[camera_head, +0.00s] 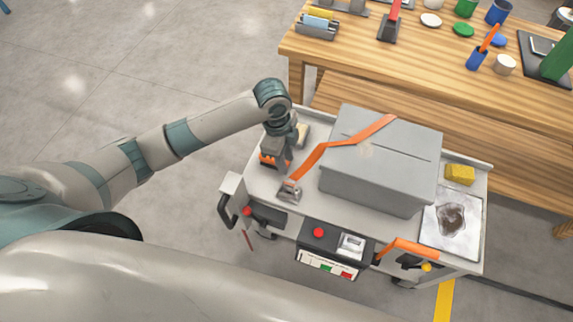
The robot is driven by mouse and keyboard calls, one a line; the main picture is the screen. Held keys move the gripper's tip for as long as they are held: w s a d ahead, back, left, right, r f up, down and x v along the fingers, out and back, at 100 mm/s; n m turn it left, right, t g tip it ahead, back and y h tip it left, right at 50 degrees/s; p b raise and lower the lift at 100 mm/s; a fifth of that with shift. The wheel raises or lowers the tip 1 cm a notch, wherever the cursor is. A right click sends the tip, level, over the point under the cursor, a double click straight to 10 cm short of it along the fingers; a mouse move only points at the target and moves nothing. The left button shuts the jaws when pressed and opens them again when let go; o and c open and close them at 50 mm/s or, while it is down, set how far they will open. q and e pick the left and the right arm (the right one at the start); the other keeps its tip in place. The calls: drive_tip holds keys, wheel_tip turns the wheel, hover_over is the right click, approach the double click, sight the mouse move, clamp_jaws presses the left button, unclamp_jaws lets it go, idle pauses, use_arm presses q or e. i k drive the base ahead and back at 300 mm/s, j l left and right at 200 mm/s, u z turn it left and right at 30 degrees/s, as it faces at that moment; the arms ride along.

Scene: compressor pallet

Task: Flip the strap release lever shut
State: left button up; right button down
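An orange strap (340,143) runs over a grey box (385,165) and down its left side to a small grey metal ratchet buckle (289,190) on the cart top. The buckle looks like the strap release; how far its lever stands up is too small to tell. My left gripper (273,162) points down just behind and left of the buckle, apart from it in the picture. Orange shows around its fingertips, and I cannot tell whether its fingers are apart. My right gripper is not in view.
The light grey cart top (262,187) has a yellow block (460,174) and a stained tray (451,222) at the right. A control panel with a red button (318,232) and an orange handle (408,247) are at the front. A wooden bench (350,55) stands behind.

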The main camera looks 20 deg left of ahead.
sight(425, 267)
drive_tip(key=z, duration=1.35)
drive_tip(key=k, duration=0.5)
